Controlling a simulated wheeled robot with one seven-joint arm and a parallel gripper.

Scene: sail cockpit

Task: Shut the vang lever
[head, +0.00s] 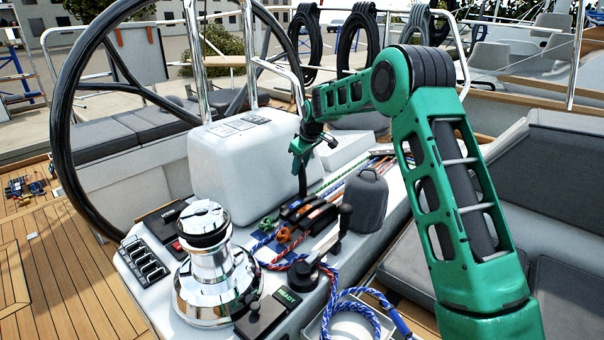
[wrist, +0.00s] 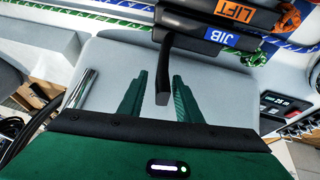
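A raised black lever (wrist: 163,75) stands up from the clutch bank in the wrist view. It also shows in the head view, upright below my gripper (head: 301,180). Its own label is not readable, so I cannot confirm that it is the vang lever. Lowered black levers lie beside it, with an orange LIFT label (wrist: 234,12) and a blue JIB label (wrist: 221,38). My gripper (wrist: 160,78) is open, with a green finger on each side of the raised lever in the picture. A gap shows on both sides; I cannot tell the depth between them.
A chrome winch (head: 213,275) stands front left of the clutches. A black winch handle (head: 344,215) and a grey rounded cover (head: 366,198) stand right of them. A white box (head: 230,160) and the large black wheel (head: 66,120) are behind and left. Coloured ropes cross the console.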

